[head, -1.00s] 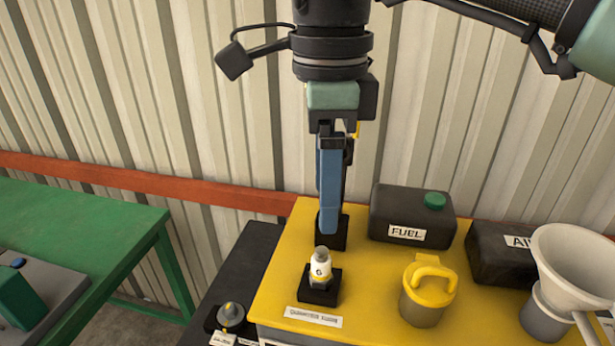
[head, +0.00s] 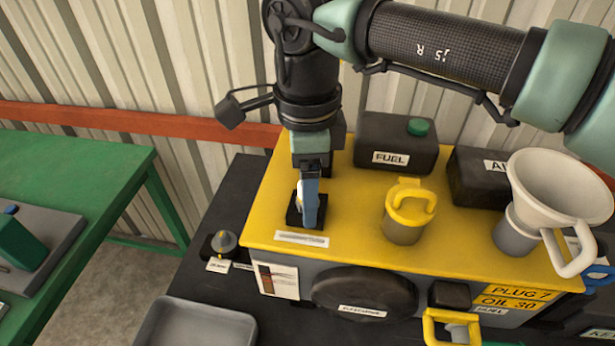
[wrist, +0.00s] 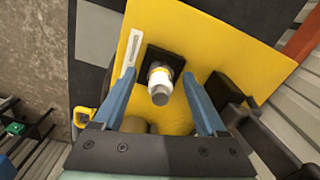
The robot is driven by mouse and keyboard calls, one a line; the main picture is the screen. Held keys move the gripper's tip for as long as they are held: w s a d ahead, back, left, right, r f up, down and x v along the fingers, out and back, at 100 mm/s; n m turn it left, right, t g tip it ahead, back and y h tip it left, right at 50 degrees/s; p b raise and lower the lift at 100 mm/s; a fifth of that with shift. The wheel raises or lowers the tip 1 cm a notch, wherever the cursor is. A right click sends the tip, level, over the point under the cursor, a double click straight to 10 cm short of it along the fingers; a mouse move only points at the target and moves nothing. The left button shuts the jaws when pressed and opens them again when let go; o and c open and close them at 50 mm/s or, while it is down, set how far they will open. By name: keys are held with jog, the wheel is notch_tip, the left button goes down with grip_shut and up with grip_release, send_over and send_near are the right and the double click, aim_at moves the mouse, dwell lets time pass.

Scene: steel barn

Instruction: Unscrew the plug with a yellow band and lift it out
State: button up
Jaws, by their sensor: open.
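The white plug (wrist: 160,82) stands in a black square seat on the yellow machine top (wrist: 195,50). In the wrist view it lies between my fingers, with space on both sides. In the head view only a white sliver of the plug (head: 299,194) shows beside my blue finger. The black seat (head: 293,217) is partly hidden there too. My gripper (head: 309,222) points down over the plug. Its two blue fingers show spread apart in the wrist view (wrist: 160,102), and nothing is gripped.
A black FUEL box (head: 395,142) stands behind. A grey pot with a yellow handled lid (head: 405,212) is to the right, and a white funnel (head: 560,190) is farther right. An empty grey tray (head: 195,325) lies in front at the left. A green table (head: 70,190) is at left.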

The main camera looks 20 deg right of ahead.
grip_shut()
dwell(0.3)
jog(key=n+p, duration=0.1)
jog(key=n, duration=0.3)
jog(key=shift+n, duration=0.3)
jog(key=n, duration=0.4)
jog(key=shift+p, duration=0.3)
jog(key=n, duration=0.4)
jog(key=shift+n, duration=0.4)
jog(key=n, duration=0.5)
jog(key=shift+p, duration=0.4)
jog(key=shift+o, duration=0.2)
grip_release()
